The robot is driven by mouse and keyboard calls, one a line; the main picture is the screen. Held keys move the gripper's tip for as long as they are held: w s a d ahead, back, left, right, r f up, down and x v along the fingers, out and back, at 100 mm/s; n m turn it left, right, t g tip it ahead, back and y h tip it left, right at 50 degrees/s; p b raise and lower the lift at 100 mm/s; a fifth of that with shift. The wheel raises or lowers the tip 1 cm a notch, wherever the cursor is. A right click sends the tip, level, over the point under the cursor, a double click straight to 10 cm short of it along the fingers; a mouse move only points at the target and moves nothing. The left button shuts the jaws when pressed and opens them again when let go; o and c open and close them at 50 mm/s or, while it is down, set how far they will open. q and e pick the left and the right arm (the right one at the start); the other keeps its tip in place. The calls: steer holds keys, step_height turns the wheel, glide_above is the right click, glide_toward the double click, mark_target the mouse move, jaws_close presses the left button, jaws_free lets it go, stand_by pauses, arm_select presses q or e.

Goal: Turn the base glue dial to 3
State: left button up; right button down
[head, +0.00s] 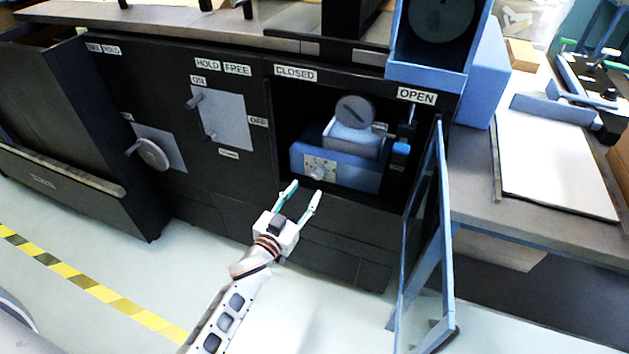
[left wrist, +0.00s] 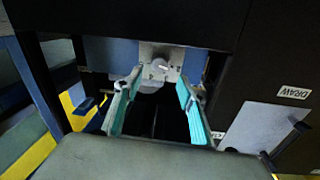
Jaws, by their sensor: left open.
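The base glue dial (head: 318,172) is a small round grey knob on a light plate on the front of a blue unit (head: 350,176) inside the open compartment of the dark machine. The dial also shows in the left wrist view (left wrist: 159,67), between and beyond my fingertips; its marks are too small to read. My left gripper (head: 303,194) is open and empty, just in front of and below the dial. It appears apart from the dial. In the left wrist view the teal-lined fingers (left wrist: 157,92) are spread on both sides of it. My right gripper is not in view.
A blue-framed door (head: 424,240) stands swung open at the compartment's right. A larger grey disc (head: 355,112) sits above the blue unit. Left are a plate with a lever (head: 218,118) and a round crank (head: 152,154). A bench (head: 560,175) stands right.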

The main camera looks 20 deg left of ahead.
mark_target(316, 176)
arm_select(q)
steer(key=w, duration=0.3)
steer(key=w+b, duration=0.1)
steer(key=w, duration=0.1)
steer(key=shift+d+f, duration=0.2)
steer(key=shift+d, duration=0.1)
steer(key=shift+w+d+r, duration=0.1)
steer(key=shift+w+r, duration=0.05)
steer(key=shift+w, duration=0.5)
steer(key=shift+c, duration=0.3)
steer(key=c, duration=1)
